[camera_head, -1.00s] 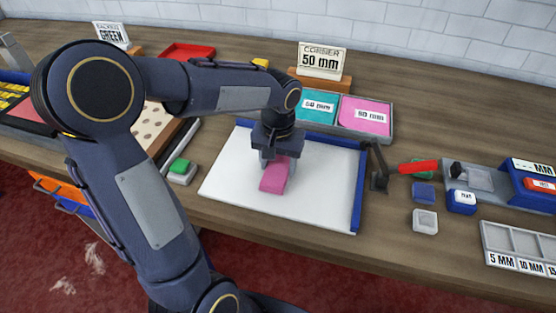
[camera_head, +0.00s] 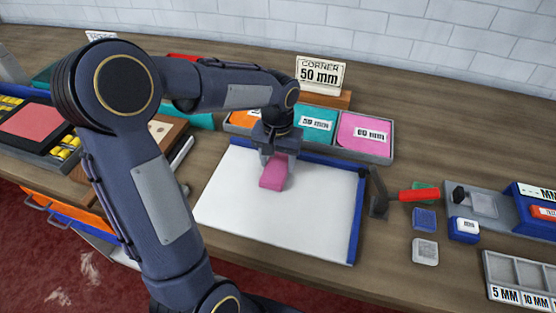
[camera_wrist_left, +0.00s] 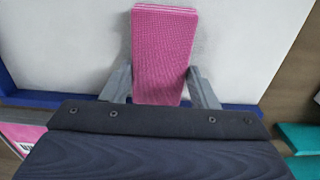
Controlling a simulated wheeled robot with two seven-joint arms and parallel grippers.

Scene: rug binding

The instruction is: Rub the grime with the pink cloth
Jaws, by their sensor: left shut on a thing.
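The pink cloth (camera_head: 273,174) is a folded pad held in my left gripper (camera_head: 278,158), over the white board with blue edges (camera_head: 300,210). In the left wrist view the cloth (camera_wrist_left: 163,55) sticks out between the two grey fingers of my left gripper (camera_wrist_left: 163,88), which are shut on it. Whether the cloth touches the board is hard to tell. I see no grime on the visible part of the board; the area under the cloth and gripper is hidden. My right gripper is not in view.
A tray with teal and pink cards (camera_head: 363,135) stands behind the board, with a "CORNER 50 mm" sign (camera_head: 320,72) behind it. A red-handled tool (camera_head: 412,195) and small blocks (camera_head: 424,219) lie to the right. The board's front is clear.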

